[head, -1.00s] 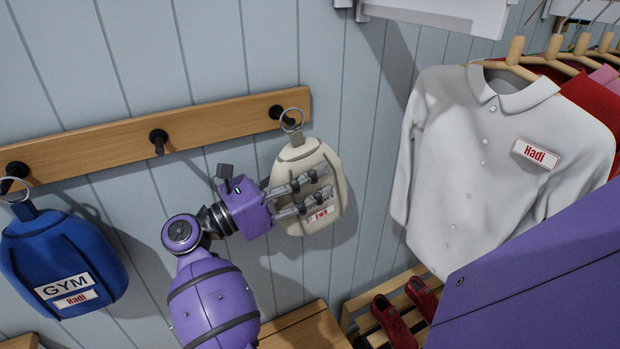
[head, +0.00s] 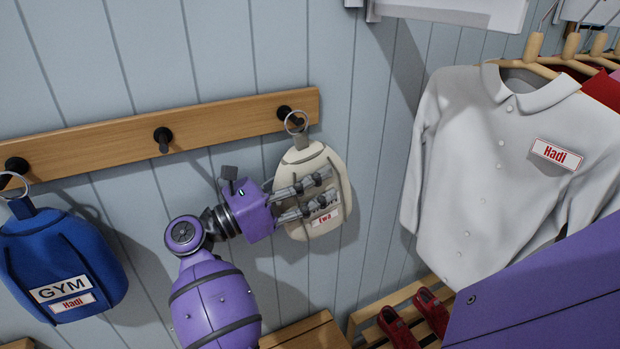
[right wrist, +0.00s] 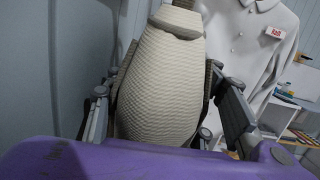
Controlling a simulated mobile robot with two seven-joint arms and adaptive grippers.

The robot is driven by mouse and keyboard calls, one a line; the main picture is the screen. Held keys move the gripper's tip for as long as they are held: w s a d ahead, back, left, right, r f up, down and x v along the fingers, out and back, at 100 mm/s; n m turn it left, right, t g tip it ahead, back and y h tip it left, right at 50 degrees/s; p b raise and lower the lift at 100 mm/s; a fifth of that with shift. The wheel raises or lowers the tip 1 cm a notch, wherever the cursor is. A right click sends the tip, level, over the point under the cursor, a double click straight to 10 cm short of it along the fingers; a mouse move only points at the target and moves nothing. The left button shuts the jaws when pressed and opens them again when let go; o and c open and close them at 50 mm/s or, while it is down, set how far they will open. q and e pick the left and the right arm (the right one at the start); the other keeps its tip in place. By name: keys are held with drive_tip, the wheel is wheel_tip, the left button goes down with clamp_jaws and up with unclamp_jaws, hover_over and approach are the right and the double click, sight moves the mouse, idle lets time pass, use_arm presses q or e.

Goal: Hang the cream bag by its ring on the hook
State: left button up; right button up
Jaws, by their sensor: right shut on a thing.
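The cream bag (head: 305,168), with a red "Ewa" label, hangs upright below the right end of the wooden rail. My right gripper (head: 315,194) is shut on its body, fingers across the label side. In the right wrist view the bag (right wrist: 162,85) fills the space between the fingers. Its metal ring (head: 296,122) stands up from the strap and overlaps the tip of the rightmost black hook (head: 285,112). I cannot tell whether the ring is around the hook or only in front of it. My left gripper is not in view.
A blue GYM bag (head: 62,262) hangs from the left hook (head: 16,165). The middle hook (head: 162,138) is bare. A white shirt (head: 490,170) hangs on a hanger at the right. Red shoes (head: 415,318) sit on a slatted rack below.

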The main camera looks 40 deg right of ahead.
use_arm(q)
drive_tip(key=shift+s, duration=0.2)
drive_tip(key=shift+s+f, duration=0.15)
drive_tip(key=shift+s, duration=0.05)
use_arm(e)
drive_tip(key=o, duration=1.6)
drive_tip(key=shift+r, duration=0.1)
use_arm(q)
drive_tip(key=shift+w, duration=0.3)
use_arm(e)
drive_tip(key=v, duration=0.7)
drive_tip(key=shift+a, duration=0.3)
drive_tip(key=shift+d, duration=0.1)
